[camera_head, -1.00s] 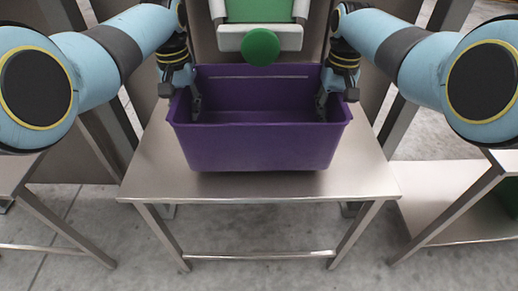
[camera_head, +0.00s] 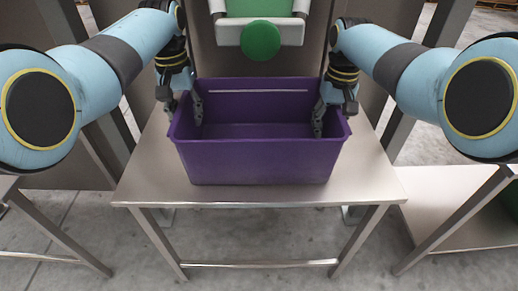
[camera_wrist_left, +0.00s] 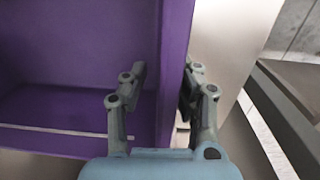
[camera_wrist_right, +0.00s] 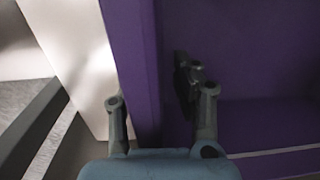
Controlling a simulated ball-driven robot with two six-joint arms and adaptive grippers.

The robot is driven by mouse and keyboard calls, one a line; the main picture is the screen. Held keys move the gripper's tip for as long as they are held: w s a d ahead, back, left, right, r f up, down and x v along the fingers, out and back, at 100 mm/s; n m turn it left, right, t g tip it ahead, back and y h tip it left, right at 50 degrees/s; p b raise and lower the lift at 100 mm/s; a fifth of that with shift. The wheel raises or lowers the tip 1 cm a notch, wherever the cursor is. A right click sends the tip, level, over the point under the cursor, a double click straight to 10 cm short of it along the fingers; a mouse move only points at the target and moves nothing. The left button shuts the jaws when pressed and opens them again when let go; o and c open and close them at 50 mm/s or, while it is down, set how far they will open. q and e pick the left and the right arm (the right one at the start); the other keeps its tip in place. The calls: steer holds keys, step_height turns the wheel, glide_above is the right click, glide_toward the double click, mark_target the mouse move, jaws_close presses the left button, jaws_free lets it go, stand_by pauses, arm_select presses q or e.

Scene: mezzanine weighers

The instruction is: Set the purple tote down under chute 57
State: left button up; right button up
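The purple tote (camera_head: 260,162) stands upright on the steel table (camera_head: 370,185), in front of the chute with the green disc (camera_head: 260,40). It looks empty. My left gripper (camera_head: 182,108) straddles the tote's left wall; in the left wrist view (camera_wrist_left: 163,85) one finger is inside and one outside. My right gripper (camera_head: 333,108) straddles the right wall; in the right wrist view (camera_wrist_right: 150,85) its inner finger stands clear of the wall, and the outer fingertip is partly hidden by the rim. Both grippers look open around the walls. No chute number is readable.
Bare steel tabletop shows in front of the tote and to both sides. Another table (camera_head: 450,200) stands to the right, and part of one shows at the left edge. Upright panels and posts stand behind the tote.

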arm_select(q)
step_height(320, 180, up, 10)
steer(key=shift+w+a+f, duration=0.1)
steer(key=shift+a+f, duration=0.05)
steer(key=shift+f, duration=0.1)
steer(key=shift+r, duration=0.15)
arm_select(e)
steer(key=shift+r, duration=0.15)
steer(key=r, duration=1.1)
steer(key=shift+w+d+r, duration=0.15)
steer(key=shift+d+r, duration=0.05)
steer(key=shift+r, duration=0.15)
